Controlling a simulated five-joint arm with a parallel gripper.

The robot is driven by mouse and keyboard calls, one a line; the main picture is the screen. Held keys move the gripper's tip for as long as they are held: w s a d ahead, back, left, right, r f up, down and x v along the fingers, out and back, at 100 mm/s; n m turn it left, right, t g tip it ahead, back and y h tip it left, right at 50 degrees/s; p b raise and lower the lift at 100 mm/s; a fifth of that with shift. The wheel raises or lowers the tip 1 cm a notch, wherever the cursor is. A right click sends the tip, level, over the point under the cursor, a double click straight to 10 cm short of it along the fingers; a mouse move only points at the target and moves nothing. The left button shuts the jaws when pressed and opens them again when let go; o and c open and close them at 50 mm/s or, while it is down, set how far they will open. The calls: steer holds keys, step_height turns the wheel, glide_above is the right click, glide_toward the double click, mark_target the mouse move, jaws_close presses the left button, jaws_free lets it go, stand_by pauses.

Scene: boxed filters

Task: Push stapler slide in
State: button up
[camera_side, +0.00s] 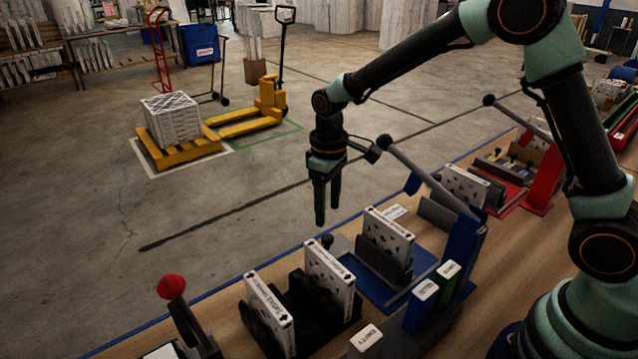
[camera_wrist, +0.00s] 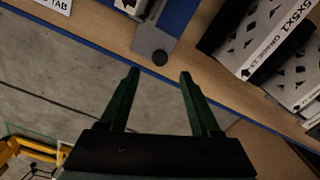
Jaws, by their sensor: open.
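The stapler has a blue base (camera_side: 373,286) and a blue upright (camera_side: 462,250) with a long grey lever (camera_side: 430,180). A white boxed filter (camera_side: 388,237) stands upright in its dark holder. The slide is a grey plate (camera_wrist: 152,38) with a round black knob (camera_wrist: 160,58) at its outer end, sticking out from the blue base near the table's edge. The knob also shows in the side view (camera_side: 327,241). My gripper (camera_side: 327,214) is open and empty, pointing down above the knob. In the wrist view the knob lies just beyond the fingertips (camera_wrist: 159,74), centred between them.
More white boxes (camera_side: 330,277) stand in a black rack beside the stapler. A red-knobbed lever (camera_side: 171,287) is at the front left. A second, red station (camera_side: 545,180) stands to the right. The blue table edge (camera_side: 200,294) borders open concrete floor.

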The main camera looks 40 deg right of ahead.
mark_target(328, 236)
step_height(328, 236, down, 7)
steer(key=shift+f, duration=0.1)
stand_by(0.3)
jaws_close()
steer(key=shift+d, duration=0.1)
stand_by(1.3)
